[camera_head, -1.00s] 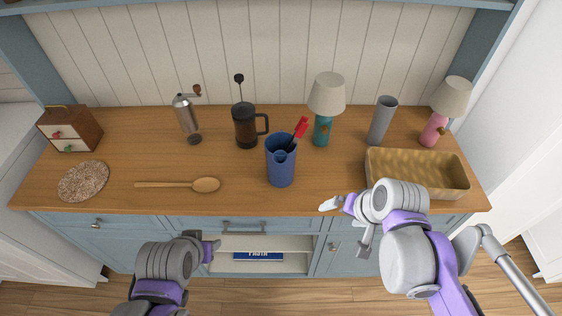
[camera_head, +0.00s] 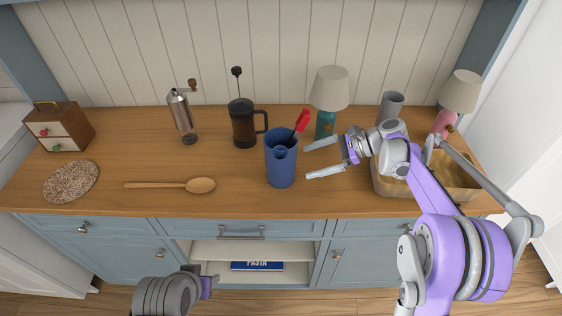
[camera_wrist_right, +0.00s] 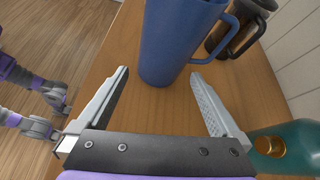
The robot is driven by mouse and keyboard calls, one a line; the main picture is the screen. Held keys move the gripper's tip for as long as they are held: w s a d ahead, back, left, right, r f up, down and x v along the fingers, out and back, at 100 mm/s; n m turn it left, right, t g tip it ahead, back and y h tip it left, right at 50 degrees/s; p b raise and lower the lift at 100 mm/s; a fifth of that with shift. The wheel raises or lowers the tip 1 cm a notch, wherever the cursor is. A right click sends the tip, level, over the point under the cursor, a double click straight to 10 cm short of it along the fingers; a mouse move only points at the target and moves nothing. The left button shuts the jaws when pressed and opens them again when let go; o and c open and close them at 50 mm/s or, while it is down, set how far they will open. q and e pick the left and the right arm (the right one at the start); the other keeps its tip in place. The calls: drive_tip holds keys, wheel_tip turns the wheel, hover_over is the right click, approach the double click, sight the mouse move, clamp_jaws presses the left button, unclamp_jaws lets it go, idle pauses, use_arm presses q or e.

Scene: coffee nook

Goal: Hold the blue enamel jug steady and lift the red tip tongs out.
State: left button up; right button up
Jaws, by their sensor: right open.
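The blue enamel jug (camera_head: 281,168) stands upright on the wooden counter, in the middle of the head view. The red tip tongs (camera_head: 302,121) lean out of its mouth to the right, red end up; their lower part is hidden inside. My right gripper (camera_head: 307,161) is open and empty, just right of the jug, with its fingers pointing at it. In the right wrist view the jug (camera_wrist_right: 172,45) stands ahead of the open fingers (camera_wrist_right: 162,80), apart from them. My left gripper (camera_head: 208,283) is low in front of the cabinet, seen only in part; its jaws are unclear.
A French press (camera_head: 243,124) stands behind the jug to the left. A teal lamp (camera_head: 326,124) stands close behind my right gripper, and a basket (camera_head: 459,184) lies under my right arm. A wooden spoon (camera_head: 199,186) lies left of the jug.

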drive_tip(key=w+f+m+y, duration=0.1)
drive_tip(key=w+d+f+y+b, duration=0.1)
drive_tip(key=w+f, duration=0.1)
drive_tip(key=shift+d+m, duration=0.1)
drive_tip(key=shift+m, duration=0.3)
drive_tip(key=b+x, duration=0.1)
drive_tip(key=x, duration=0.7)
drive_tip(key=shift+s, duration=0.1)
drive_tip(key=shift+b+x, duration=0.3)
drive_tip(key=shift+x, duration=0.6)
drive_tip(key=shift+r, duration=0.1)
